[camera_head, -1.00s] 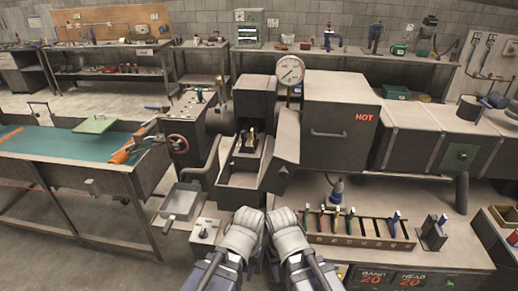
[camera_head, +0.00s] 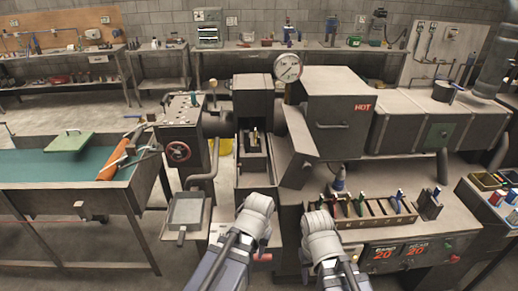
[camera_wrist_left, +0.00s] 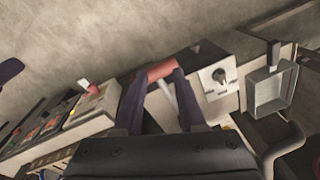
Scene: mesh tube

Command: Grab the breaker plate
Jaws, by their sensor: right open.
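I cannot pick out the breaker plate for certain. A small brass-coloured piece (camera_head: 254,138) sits in the dark upright housing (camera_head: 253,170) at the centre, but it is too small to identify. My left gripper (camera_head: 256,204) is in front of and below this housing, apart from it. In the left wrist view its two dark fingers (camera_wrist_left: 157,88) are spread, with a red cylinder (camera_wrist_left: 162,70) showing between and beyond their tips; I cannot tell whether they touch it. My right gripper (camera_head: 320,222) is beside the tool rack, its fingertips unclear.
A dark box marked HOT (camera_head: 338,126) stands right of the housing, with a gauge (camera_head: 287,67) above. A rack of coloured-handled tools (camera_head: 372,222) is at the right. A square pan (camera_head: 186,212) and a teal-topped trough (camera_head: 62,170) are at the left.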

